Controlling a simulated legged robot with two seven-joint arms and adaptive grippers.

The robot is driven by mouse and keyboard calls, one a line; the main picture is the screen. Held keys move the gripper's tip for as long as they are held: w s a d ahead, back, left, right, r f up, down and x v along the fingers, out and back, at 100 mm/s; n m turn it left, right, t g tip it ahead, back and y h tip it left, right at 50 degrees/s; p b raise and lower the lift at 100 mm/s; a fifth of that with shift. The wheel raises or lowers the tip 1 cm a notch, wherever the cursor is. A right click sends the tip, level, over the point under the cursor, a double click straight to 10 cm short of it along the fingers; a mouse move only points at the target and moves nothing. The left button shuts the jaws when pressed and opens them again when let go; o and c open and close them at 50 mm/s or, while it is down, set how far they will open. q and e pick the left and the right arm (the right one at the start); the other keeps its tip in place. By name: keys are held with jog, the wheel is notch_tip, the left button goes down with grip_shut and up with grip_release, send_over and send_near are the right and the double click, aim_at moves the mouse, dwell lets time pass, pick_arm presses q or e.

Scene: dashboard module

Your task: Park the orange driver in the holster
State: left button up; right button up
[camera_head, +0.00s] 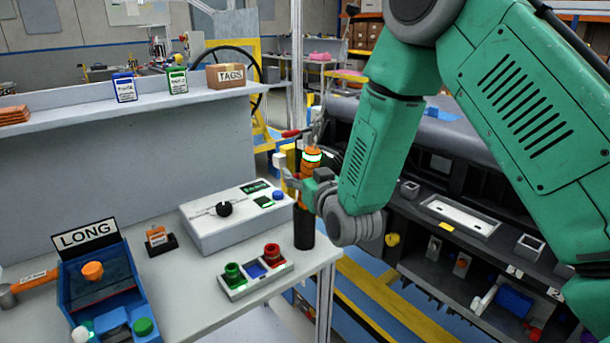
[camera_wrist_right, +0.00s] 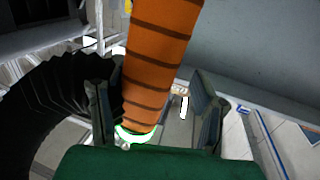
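The orange driver (camera_head: 309,167) has dark bands and a glowing green-white ring. It stands roughly upright over the black cylindrical holster (camera_head: 304,228) at the table's right corner. Its lower end meets the holster's top; I cannot tell how deep it sits. My right gripper (camera_head: 295,178) is at the driver's handle. My left gripper is not in view.
A grey box with a black knob (camera_head: 224,209) and a tray of coloured buttons (camera_head: 254,270) stand left of the holster. A blue bin marked LONG (camera_head: 75,275) is farther left. The dashboard module (camera_head: 465,215) is at right. A dark ribbed hose (camera_wrist_right: 50,95) runs beside the driver.

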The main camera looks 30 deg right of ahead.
jog(key=s+a, duration=0.2)
jog(key=s, duration=1)
jog(key=s+a+f+n+g+y+b, duration=0.1)
jog(key=s+a+f+g, duration=0.2)
jog(key=f, duration=0.7)
jog(key=s+a+f+g+y, duration=0.1)
jog(key=s+f+g, duration=0.3)
jog(key=f, duration=0.6)
jog(key=s+a+f+n+g+y+b, duration=0.1)
jog(key=s+a+f+g, duration=0.1)
jog(key=s+f+g, duration=0.8)
jog(key=s+f, duration=0.5)
jog(key=s, duration=0.5)
jog(key=shift+a+f+n, duration=0.3)
jog(key=shift+a+f, duration=0.05)
jog(key=shift+a, duration=0.05)
